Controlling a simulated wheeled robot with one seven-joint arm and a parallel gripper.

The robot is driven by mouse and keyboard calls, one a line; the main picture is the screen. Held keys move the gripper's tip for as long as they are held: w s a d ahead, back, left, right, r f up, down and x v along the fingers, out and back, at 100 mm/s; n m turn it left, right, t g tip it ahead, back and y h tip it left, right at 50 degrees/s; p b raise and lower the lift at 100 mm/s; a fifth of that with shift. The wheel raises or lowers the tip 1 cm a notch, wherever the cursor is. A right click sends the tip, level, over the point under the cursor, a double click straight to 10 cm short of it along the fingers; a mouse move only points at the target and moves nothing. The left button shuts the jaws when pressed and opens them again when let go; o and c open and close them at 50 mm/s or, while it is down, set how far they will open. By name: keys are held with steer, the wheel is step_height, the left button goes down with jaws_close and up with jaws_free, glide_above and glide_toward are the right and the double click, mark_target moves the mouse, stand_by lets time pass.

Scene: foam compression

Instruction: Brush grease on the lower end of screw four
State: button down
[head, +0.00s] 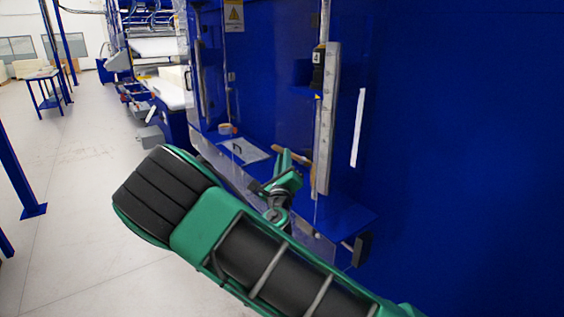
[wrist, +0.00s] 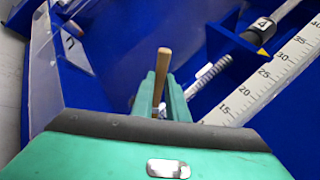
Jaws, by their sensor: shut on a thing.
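In the wrist view the handle (wrist: 163,62) rises from between the green fingertips (wrist: 161,92); the bristles cannot be made out. Screw four is marked by a "4" label on a black block (head: 318,66). In the wrist view its threaded lower part (wrist: 208,75) runs from the black block (wrist: 238,47) down towards the right finger. I cannot tell whether the brush touches the screw.
A scale bar (head: 327,125) stands beside the screw, close to my gripper. A clear panel (wrist: 50,75) stands at left in the wrist view. The floor at left is open.

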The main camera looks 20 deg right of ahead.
steer(key=shift+w+d, duration=0.15)
steer(key=shift+d, duration=0.35)
steer(key=shift+f, duration=0.1)
steer(key=shift+f, duration=5.25)
step_height(320, 180, up, 8)
steer(key=shift+r, duration=0.2)
